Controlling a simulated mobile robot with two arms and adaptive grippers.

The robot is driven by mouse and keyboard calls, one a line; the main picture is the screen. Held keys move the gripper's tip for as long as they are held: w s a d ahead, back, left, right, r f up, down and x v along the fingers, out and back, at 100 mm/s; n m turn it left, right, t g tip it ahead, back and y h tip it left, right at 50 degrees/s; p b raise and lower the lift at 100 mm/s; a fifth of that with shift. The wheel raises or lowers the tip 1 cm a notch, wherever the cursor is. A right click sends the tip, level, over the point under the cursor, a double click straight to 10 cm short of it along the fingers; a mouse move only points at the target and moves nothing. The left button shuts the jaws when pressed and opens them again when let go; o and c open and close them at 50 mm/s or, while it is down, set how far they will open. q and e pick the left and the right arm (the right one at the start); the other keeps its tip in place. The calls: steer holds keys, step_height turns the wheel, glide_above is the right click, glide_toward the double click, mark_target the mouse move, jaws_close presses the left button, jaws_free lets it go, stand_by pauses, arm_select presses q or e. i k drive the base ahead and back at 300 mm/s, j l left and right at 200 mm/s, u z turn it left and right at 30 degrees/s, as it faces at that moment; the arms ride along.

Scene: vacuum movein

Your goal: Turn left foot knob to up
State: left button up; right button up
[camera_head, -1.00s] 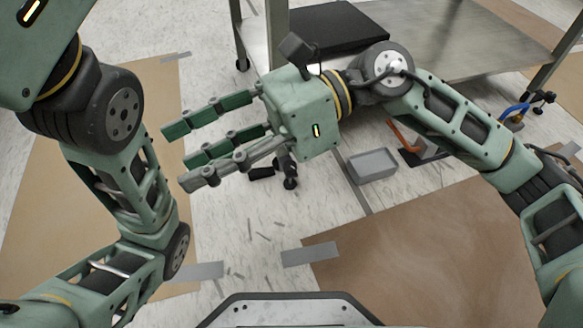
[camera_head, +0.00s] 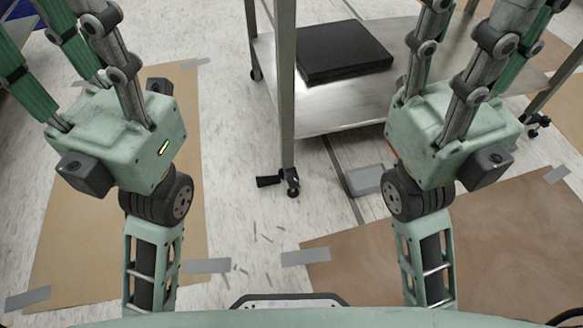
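A metal table leg (camera_head: 284,90) comes down in the middle of the view and ends in a foot (camera_head: 292,186). A black knob or lever (camera_head: 268,181) sticks out to the left of this foot, close to the floor. My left gripper (camera_head: 88,60) is at the upper left, fingers pointing up and spread apart, empty. My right gripper (camera_head: 458,60) is at the upper right, fingers also spread and pointing up, empty. The fingertips of both run toward or past the picture's edge. Both grippers are well apart from the knob, one on each side.
A steel shelf (camera_head: 340,105) holds a flat black box (camera_head: 343,50). A grey tray (camera_head: 364,180) lies on the floor, partly behind my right arm. Another foot (camera_head: 537,122) shows at the right. Brown sheets (camera_head: 70,230) are taped to the floor. The floor around the knob is clear.

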mark_target(293, 179)
steer(key=l+u, duration=0.35)
steer(key=k+l+u, duration=0.1)
steer(key=l+u, duration=0.2)
steer(key=k+l+u, duration=0.15)
steer(key=l+u, duration=0.2)
steer(key=i, duration=0.45)
